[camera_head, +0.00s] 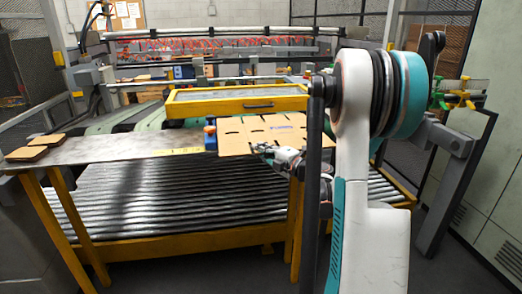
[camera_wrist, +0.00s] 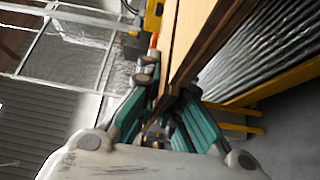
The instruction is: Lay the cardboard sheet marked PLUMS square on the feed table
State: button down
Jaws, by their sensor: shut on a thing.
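A tan cardboard sheet (camera_head: 240,137) with dark slots and a small blue mark is at the right end of the grey metal table (camera_head: 100,150), which I take for the feed table. The mark is too small to read. My gripper (camera_head: 265,149) is shut on the sheet's near edge. In the wrist view the sheet (camera_wrist: 188,35) is seen nearly edge-on, running up from between the fingertips of my gripper (camera_wrist: 168,98). The sheet's right end is partly hidden behind my arm. I cannot tell whether the sheet touches the table.
Small cardboard pieces (camera_head: 25,154) lie at the table's left end. A yellow frame with a handle (camera_head: 237,103) stands just behind the sheet. Metal rollers (camera_head: 170,200) run below the table. The table's middle is clear. A grey-green cabinet (camera_head: 490,150) stands at right.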

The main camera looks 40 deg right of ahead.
dwell(0.3)
jog(key=w+d+f+b, duration=0.3)
jog(key=w+f, duration=0.1)
jog(key=w, duration=0.2)
jog(key=shift+d, duration=0.3)
jog(key=shift+f, duration=0.1)
jog(key=shift+s, duration=0.1)
dwell(0.3)
jog(key=shift+f+b, duration=0.7)
jog(key=c, duration=0.8)
grip_release()
jog(key=shift+r, duration=0.15)
jog(key=s+a+b, duration=0.1)
jog(key=s+a, duration=0.4)
jog(key=s, duration=0.4)
jog(key=shift+s+a, duration=0.2)
jog(key=shift+a, duration=0.15)
dwell(0.5)
dwell(0.5)
